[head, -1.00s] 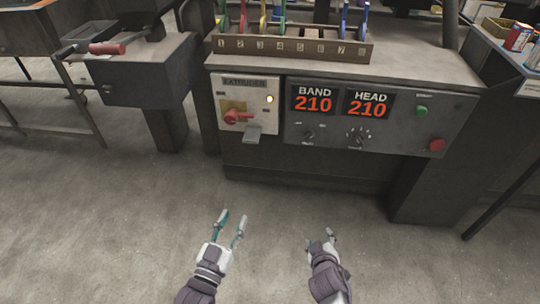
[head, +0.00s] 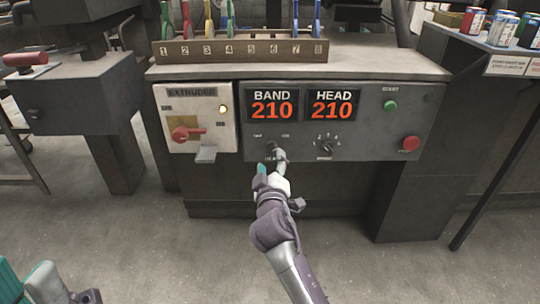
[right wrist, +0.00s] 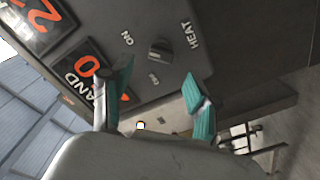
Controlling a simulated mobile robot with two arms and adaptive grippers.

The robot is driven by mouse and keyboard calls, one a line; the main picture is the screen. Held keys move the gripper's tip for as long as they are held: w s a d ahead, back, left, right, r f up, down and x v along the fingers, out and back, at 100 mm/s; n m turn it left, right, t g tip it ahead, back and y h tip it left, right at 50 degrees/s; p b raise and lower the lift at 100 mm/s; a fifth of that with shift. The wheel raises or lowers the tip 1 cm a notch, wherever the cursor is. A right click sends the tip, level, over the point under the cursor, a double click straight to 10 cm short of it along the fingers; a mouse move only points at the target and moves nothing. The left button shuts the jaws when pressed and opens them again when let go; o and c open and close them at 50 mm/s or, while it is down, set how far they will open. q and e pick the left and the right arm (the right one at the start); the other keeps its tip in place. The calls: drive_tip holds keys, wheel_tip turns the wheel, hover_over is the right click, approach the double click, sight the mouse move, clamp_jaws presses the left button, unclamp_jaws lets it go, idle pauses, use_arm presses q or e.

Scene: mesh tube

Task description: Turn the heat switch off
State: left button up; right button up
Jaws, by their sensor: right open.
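The heat switch is a small dark knob (right wrist: 160,50) on the grey control panel, with ON, OFF and HEAT lettering around it in the right wrist view. I cannot tell which setting the knob points to. My left gripper (head: 28,280) is open and empty at the lower left edge, partly cut off.
BAND and HEAD displays (head: 302,105) both read 210 above the switch. A numbered dial (head: 325,147), green button (head: 390,106) and red button (head: 411,143) are to the right. The extruder box with red handle (head: 186,133) is at the left. The floor in front is clear.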

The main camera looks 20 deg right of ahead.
sight(271, 150)
drive_tip(key=b+x, duration=0.1)
drive_tip(key=x, duration=0.4)
drive_tip(key=shift+w, duration=0.15)
